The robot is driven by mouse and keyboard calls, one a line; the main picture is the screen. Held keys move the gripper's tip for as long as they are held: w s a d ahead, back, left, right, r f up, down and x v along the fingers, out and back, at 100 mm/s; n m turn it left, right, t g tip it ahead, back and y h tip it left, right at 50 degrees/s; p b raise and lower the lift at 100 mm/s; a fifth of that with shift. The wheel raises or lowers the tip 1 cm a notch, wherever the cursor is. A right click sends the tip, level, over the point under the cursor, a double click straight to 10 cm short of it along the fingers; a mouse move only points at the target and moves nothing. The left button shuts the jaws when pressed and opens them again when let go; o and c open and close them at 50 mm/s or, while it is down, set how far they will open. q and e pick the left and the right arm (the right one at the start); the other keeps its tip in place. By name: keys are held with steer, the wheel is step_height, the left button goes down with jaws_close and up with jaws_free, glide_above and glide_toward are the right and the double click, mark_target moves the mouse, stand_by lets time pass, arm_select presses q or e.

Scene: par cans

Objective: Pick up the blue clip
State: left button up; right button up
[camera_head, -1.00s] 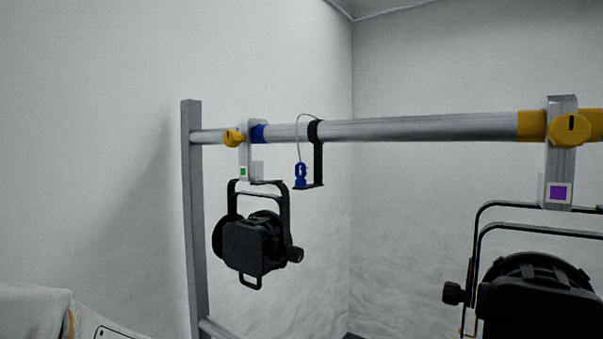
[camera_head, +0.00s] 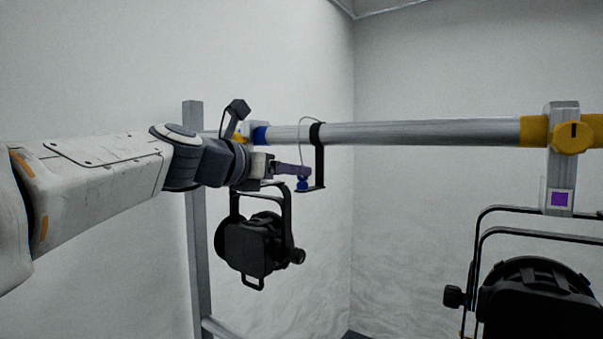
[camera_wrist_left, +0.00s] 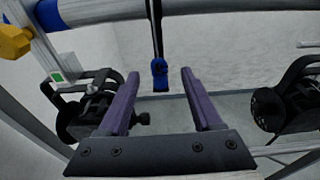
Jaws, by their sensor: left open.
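The blue clip (camera_head: 302,184) sits on the small black bracket (camera_head: 319,160) that hangs from the horizontal pipe, with a thin cable looping up from it. In the left wrist view the blue clip (camera_wrist_left: 160,75) shows between and beyond the tips of the purple fingers. My left gripper (camera_head: 306,171) is open and level with the clip, and its fingers hide the clip's upper part in the head view. In the left wrist view the left gripper (camera_wrist_left: 160,80) has nothing held between its fingers. I cannot tell whether a finger touches the clip. My right gripper is not in view.
A silver pipe (camera_head: 420,132) runs across above the clip. A black par can (camera_head: 250,246) hangs just below my left wrist. A larger black par can (camera_head: 540,300) hangs at the right from a yellow-knobbed clamp (camera_head: 572,137). A grey upright post (camera_head: 200,260) stands at left.

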mark_target(311, 188)
arm_select(q)
steer(key=p+x, duration=0.2)
steer(key=x, duration=0.5)
steer(key=shift+w+d+r+p, duration=0.1)
steer(key=shift+w+d+p, duration=0.05)
steer(key=shift+w+p, duration=0.2)
steer(key=shift+w+d, duration=0.2)
steer(key=shift+w, duration=0.15)
jaws_close()
stand_by(0.8)
